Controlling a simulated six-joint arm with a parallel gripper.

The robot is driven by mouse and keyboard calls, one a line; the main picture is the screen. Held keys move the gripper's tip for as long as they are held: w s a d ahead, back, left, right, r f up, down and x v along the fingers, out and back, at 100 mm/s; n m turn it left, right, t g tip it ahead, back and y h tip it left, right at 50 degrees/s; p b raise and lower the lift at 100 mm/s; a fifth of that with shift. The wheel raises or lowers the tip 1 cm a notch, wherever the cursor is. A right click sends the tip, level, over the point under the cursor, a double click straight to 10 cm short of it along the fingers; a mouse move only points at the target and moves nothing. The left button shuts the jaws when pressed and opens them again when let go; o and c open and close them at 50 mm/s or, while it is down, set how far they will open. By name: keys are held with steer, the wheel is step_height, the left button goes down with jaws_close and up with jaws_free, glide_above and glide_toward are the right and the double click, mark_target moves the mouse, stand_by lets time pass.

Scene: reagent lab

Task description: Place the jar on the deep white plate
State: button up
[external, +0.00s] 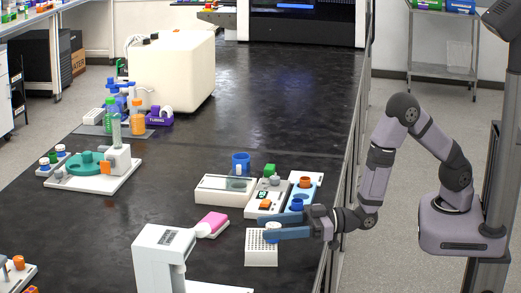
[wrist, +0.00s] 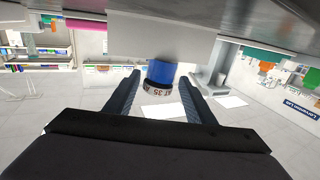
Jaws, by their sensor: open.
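The small jar (external: 271,226), blue with a pale top in the external view, sits on top of the deep white plate (external: 262,257), a white block with a grid of holes. In the wrist view the jar (wrist: 160,73) shows a blue part and a printed white band. Its blue end meets a pale block (wrist: 160,36), which seems to be the plate. My gripper (external: 261,227) is open, with one finger on each side of the jar. In the wrist view (wrist: 158,78) gaps show between the jar and both fingers.
A pink-topped box (external: 212,223) and a white stand (external: 160,260) are left of the plate. A white instrument (external: 267,201), a blue rack (external: 304,190) and a shallow white tray (external: 225,190) stand behind my gripper. The bench's right edge is close. The middle bench is clear.

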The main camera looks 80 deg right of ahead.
steer(key=shift+r, duration=0.15)
steer(key=b+v, duration=0.1)
steer(key=v, duration=0.5)
steer(key=shift+s+d+r+p, duration=0.15)
steer(key=shift+s+p, duration=0.15)
steer(key=shift+p, duration=0.45)
steer(key=p+v, duration=0.2)
steer(key=p, duration=0.2)
steer(key=shift+s+d+r, duration=0.1)
steer(key=shift+s, duration=0.2)
steer(key=shift+f+p+v, duration=0.15)
steer(key=shift+p+v, duration=0.5)
steer(key=shift+p, duration=0.2)
steer(key=shift+f+p+v, duration=0.15)
steer(key=shift+p+v, duration=0.55)
steer(key=shift+p, duration=0.1)
